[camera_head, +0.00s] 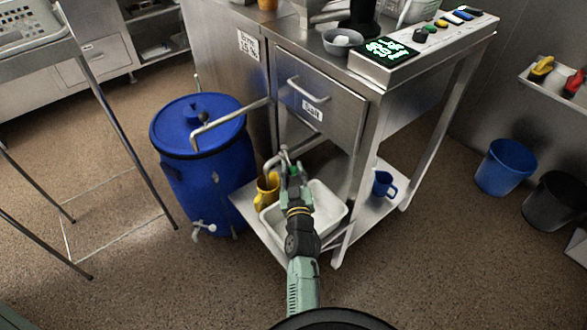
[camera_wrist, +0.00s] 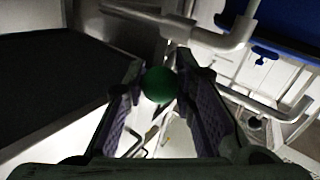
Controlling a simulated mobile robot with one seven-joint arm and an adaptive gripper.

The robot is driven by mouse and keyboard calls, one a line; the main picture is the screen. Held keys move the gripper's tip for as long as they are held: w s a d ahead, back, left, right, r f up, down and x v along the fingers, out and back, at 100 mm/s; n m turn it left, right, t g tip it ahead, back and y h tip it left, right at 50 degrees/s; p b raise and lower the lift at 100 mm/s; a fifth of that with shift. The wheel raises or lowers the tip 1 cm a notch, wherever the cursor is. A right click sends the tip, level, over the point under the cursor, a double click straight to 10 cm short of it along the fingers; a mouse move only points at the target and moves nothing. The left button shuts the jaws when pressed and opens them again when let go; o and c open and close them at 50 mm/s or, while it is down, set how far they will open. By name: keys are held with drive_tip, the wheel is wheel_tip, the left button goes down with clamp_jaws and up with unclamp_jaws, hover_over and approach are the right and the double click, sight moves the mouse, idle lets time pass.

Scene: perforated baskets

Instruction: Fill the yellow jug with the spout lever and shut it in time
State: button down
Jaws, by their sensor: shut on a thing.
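The yellow jug (camera_head: 262,195) stands at the left of the low shelf of the steel cabinet, under a metal spout (camera_head: 283,155). My gripper (camera_head: 291,170) is just right of the jug and partly covers the spout's end. In the wrist view, my gripper's fingers (camera_wrist: 160,95) are shut on the green ball knob (camera_wrist: 158,86) of the spout lever. The jug's inside and its liquid level are hidden. I cannot tell whether liquid is running.
A white tray (camera_head: 328,212) sits under the spout beside the jug, with a blue mug (camera_head: 384,184) to its right. A blue barrel (camera_head: 205,175) with a tap stands to the left. Floor is clear in front.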

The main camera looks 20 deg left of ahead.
drive_tip(key=shift+s+a+f, duration=0.1)
drive_tip(key=shift+a, duration=0.05)
drive_tip(key=c, duration=1.3)
unclamp_jaws()
wheel_tip(320, 180, up, 10)
drive_tip(key=shift+r, duration=0.1)
